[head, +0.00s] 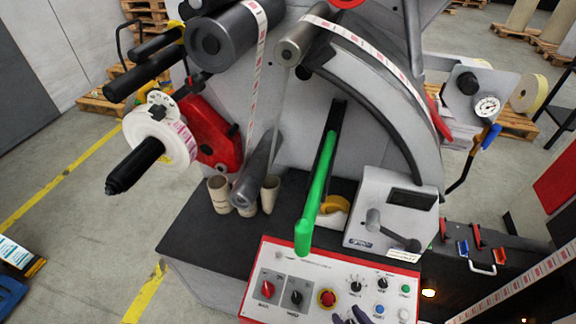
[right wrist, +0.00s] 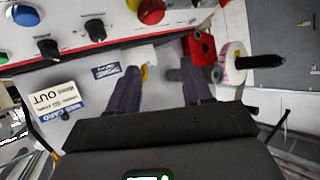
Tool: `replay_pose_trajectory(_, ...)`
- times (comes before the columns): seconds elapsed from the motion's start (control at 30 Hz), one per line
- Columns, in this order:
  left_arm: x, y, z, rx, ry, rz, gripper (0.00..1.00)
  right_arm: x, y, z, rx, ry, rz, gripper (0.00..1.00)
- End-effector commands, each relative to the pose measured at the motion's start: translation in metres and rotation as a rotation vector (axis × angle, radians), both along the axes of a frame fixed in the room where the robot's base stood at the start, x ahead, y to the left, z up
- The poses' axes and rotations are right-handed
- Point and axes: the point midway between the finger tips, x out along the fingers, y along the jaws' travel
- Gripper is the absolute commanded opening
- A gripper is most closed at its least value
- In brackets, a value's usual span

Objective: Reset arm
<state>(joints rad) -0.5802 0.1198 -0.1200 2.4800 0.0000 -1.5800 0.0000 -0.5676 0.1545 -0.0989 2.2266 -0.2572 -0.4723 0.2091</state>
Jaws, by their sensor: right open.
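A long green-handled arm (head: 318,190) slants down from a dark slot in the grey label rewinder, its rounded end just above the control panel (head: 262,262). My right gripper (head: 352,316) shows only at the bottom edge of the head view, low over the panel, below and right of the green end and apart from it. In the right wrist view its two dark fingers (right wrist: 161,88) stand apart with nothing between them. The green arm cannot be made out in that view. My left gripper is not in view.
The panel carries a red stop button (head: 327,298), knobs and small buttons. A grey box with a crank (head: 390,232) stands right of the green arm. Cardboard cores (head: 219,195) stand on the dark shelf. A label roll (head: 160,140) sits on a spindle at left.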

Motion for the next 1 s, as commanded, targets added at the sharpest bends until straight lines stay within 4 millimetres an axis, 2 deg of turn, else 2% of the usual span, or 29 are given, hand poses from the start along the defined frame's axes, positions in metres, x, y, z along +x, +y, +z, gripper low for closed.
replay_pose_trajectory(0.17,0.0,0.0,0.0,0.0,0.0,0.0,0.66,-0.024,-0.027,0.009,-0.127,0.246,-0.113,0.5)
replay_pose_trajectory(0.3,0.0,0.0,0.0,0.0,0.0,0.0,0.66,-0.051,-0.046,0.009,-0.202,0.437,-0.157,0.5)
replay_pose_trajectory(0.57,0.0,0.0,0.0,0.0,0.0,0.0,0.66,-0.116,-0.068,-0.014,-0.335,0.805,-0.134,0.5)
replay_pose_trajectory(0.6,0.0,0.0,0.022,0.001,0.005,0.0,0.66,-0.113,-0.067,0.011,-0.333,0.786,-0.133,0.5)
replay_pose_trajectory(0.77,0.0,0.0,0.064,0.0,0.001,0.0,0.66,-0.112,-0.067,0.051,-0.332,0.785,-0.135,0.5)
replay_pose_trajectory(1.0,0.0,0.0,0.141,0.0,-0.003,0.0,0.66,-0.112,-0.067,0.127,-0.331,0.784,-0.135,0.5)
